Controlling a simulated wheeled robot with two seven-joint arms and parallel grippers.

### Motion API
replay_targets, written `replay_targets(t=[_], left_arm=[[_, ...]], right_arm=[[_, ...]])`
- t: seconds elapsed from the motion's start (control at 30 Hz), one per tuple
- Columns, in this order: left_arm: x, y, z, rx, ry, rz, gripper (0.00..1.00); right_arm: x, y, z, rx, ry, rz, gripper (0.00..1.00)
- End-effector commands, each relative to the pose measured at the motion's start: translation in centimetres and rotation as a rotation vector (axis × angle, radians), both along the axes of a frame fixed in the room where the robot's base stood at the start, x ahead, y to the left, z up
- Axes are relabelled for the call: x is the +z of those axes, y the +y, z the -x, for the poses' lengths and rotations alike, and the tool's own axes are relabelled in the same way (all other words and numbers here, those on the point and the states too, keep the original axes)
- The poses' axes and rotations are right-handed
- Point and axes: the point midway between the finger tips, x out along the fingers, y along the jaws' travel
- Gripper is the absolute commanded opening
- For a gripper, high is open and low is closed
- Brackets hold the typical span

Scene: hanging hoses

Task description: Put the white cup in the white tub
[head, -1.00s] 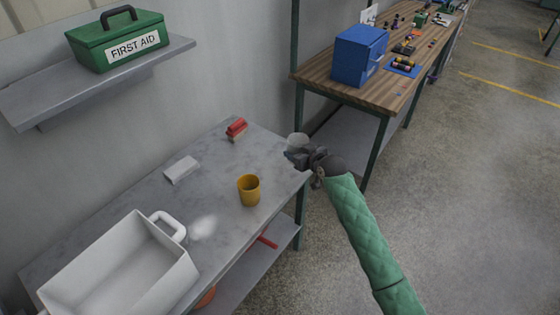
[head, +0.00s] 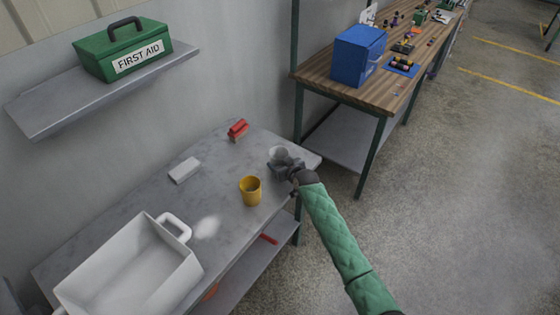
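The white cup (head: 275,152) is a small pale round shape at the fingers of my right gripper (head: 280,163), near the far right corner of the grey table. The gripper looks shut on it and partly hides it; I cannot tell whether the cup clears the tabletop. The white tub (head: 104,252) stands at the table's near left end, open at the top, with a handle (head: 178,224) on its far side. Its visible inside is empty. My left gripper is not in view.
A yellow cup (head: 251,191) stands on the table between the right gripper and the tub. A white block (head: 184,170) and a red object (head: 238,130) lie further back. A shelf with a green first aid box (head: 124,50) hangs above. A wooden bench (head: 372,92) stands at right.

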Motion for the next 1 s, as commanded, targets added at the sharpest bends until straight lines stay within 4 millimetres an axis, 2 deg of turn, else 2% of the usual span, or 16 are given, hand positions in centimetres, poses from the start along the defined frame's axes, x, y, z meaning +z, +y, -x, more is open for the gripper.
replay_targets(t=[0.47,0.5,0.6,1.0], left_arm=[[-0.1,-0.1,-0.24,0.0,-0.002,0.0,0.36],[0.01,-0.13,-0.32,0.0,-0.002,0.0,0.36],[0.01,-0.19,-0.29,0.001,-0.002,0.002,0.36],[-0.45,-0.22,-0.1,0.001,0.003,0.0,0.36]], right_arm=[[-0.44,-0.04,0.0,0.0,0.0,0.0,0.32],[-0.36,-0.04,0.0,0.0,0.0,-0.001,0.65],[-0.36,-0.04,0.0,0.0,0.0,-0.001,0.81],[-0.68,-0.13,0.19,0.0,0.0,-0.001,0.81]])
